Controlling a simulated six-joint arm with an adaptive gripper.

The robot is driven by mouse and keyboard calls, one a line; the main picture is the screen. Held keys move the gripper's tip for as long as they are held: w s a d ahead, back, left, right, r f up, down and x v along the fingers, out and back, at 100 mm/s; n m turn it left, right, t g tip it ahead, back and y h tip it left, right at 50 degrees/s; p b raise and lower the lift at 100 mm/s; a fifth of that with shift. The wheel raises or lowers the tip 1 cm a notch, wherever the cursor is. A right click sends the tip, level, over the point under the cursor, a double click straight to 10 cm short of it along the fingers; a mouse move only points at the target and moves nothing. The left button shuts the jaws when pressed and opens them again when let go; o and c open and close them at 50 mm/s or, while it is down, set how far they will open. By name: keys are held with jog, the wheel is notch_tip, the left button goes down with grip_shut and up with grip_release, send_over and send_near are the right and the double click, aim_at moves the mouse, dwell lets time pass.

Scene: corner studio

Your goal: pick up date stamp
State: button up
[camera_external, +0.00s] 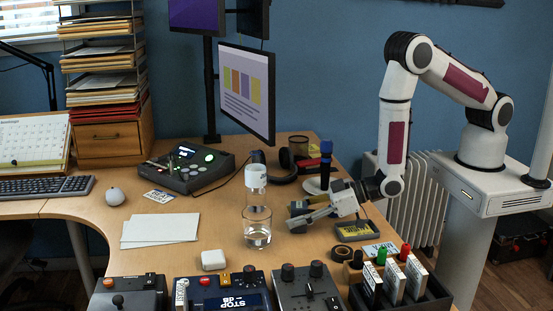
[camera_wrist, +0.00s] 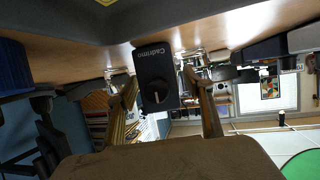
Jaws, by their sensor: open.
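I cannot make out for certain which thing is the date stamp. My gripper (camera_external: 299,217) is low over the desk, right of the clear glass, with its fingers pointing left. In the wrist view my gripper (camera_wrist: 162,82) is open, with one finger on each side of a small black box (camera_wrist: 153,62). The box has pale lettering and a round knob. It appears between or just beyond the fingertips; whether they touch it cannot be told. In the external view the fingers partly hide a dark object at their tips.
A clear glass (camera_external: 257,236) and a white-topped jar (camera_external: 256,178) stand left of my gripper. A blue-topped upright object (camera_external: 326,160) stands behind it. A yellow-faced dark box (camera_external: 355,231) and a tape roll (camera_external: 343,254) lie in front. White sheets (camera_external: 160,229) lie left.

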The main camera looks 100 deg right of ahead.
jog(key=c, duration=1.3)
jog(key=shift+r, duration=0.15)
jog(key=shift+r, duration=4.85)
